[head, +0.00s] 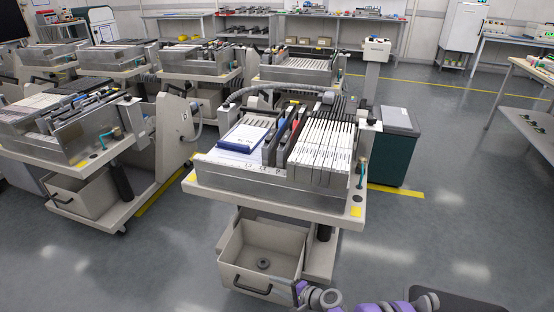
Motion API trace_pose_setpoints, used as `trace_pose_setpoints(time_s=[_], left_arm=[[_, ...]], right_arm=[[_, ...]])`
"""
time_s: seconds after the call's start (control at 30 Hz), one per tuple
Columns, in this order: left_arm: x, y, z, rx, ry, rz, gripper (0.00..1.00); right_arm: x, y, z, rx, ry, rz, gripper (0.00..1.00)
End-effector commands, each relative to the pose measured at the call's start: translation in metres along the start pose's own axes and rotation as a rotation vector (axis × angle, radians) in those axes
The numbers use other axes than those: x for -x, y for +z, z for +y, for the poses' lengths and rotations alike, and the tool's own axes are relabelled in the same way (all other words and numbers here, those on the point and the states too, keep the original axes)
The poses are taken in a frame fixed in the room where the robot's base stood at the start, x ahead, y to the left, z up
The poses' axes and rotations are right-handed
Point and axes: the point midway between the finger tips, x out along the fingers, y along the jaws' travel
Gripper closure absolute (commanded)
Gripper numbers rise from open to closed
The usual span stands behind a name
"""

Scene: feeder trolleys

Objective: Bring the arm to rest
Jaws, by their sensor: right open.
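My right arm, purple and grey, comes in low along the bottom edge of the head view. My right gripper (297,291) is at its left end, open, small in the picture and partly cut off by the lower edge. It shows in front of the right side of the beige bin (240,272) under the nearest feeder trolley (270,196). I see nothing between its fingers. I cannot tell whether it touches the bin. My left gripper is not in view.
The nearest trolley carries a row of white feeders (322,140) and a blue-edged box (242,138). A small dark round part (263,263) lies in the bin. A dark green bin (398,148) stands behind right. More trolleys (60,140) fill the left.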

Motion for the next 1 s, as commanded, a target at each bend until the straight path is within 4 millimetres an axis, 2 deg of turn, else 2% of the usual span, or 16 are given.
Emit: trace_pose_setpoints(time_s=[0.03,0.2,0.3,0.47,0.73,0.9,1.0], left_arm=[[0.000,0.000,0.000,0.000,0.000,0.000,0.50],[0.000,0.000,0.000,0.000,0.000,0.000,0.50],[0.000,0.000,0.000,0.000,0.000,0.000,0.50],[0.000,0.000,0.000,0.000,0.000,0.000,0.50],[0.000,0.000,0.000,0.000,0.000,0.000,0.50],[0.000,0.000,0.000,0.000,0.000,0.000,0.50],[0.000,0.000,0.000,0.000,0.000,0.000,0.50]], right_arm=[[0.014,0.006,-0.015,0.041,0.036,0.011,0.50],[0.061,0.027,-0.048,0.196,0.169,0.047,0.50],[0.093,0.042,-0.061,0.284,0.248,0.064,0.50],[0.148,0.070,-0.071,0.425,0.377,0.088,0.50],[0.246,0.119,-0.059,0.656,0.602,0.118,0.50],[0.305,0.147,-0.036,0.794,0.744,0.129,0.50],[0.332,0.159,-0.021,0.859,0.814,0.131,0.50]])
